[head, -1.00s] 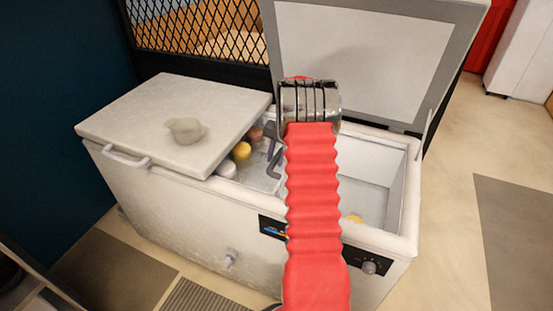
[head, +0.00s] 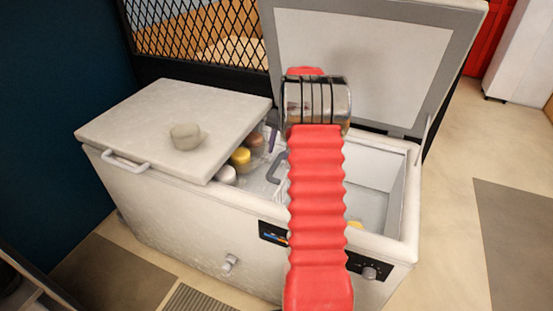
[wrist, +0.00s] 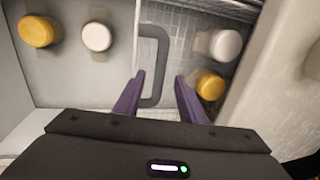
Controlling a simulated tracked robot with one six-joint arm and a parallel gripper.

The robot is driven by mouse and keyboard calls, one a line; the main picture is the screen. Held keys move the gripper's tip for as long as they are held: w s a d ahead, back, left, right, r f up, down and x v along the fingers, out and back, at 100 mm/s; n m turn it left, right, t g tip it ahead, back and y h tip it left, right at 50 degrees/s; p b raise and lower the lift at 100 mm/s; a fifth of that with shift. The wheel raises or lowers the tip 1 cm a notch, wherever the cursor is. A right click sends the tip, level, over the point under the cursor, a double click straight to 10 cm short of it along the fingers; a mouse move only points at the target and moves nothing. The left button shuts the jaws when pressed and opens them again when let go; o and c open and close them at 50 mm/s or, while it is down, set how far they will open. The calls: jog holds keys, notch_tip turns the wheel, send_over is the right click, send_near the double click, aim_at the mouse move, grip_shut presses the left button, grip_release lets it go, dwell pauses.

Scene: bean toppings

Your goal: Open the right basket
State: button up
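The white chest freezer (head: 180,215) stands with its right lid (head: 365,60) raised and its left lid (head: 150,130) down. A grey loop handle (head: 277,168) shows in the opening, beside my arm. In the wrist view the handle (wrist: 164,60) is upright in the picture, by a pale wire-mesh basket (wrist: 190,30). My gripper (wrist: 160,76) is open, with its two purple fingers on either side of the handle's lower part in the picture. I cannot tell whether they touch it. In the head view my red arm hides part of the opening.
Jars with yellow (head: 241,156) and white (head: 227,174) lids stand inside the freezer, near the left lid's edge. In the wrist view, yellow (wrist: 210,85) and white lids show on both sides of the handle. A small grey lump (head: 186,136) rests on the left lid.

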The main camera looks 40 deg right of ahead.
notch_tip(320, 180, up, 6)
jog(key=s, duration=0.1)
jog(key=shift+d+r, duration=0.15)
jog(key=shift+d, duration=0.1)
jog(key=shift+s, duration=0.1)
dwell(0.4)
jog(key=s+a+f+n, duration=0.2)
jog(key=s+a+f, duration=0.1)
jog(key=s, duration=0.1)
jog(key=s+a+r+n+t, duration=0.1)
jog(key=s+a+r+n, duration=0.2)
jog(key=a, duration=1.1)
jog(key=s+a+r+n+t, duration=0.1)
jog(key=s+a+r+n, duration=0.3)
jog(key=s+a+r, duration=0.3)
jog(key=s+a+r+n+t, duration=0.1)
jog(key=s+a+r+n, duration=0.3)
jog(key=a, duration=1.7)
jog(key=s+r, duration=0.1)
jog(key=s, duration=0.4)
jog(key=shift+s+r+t+h, duration=0.2)
jog(key=shift+r+t+h, duration=0.1)
jog(key=shift+r+h, duration=0.1)
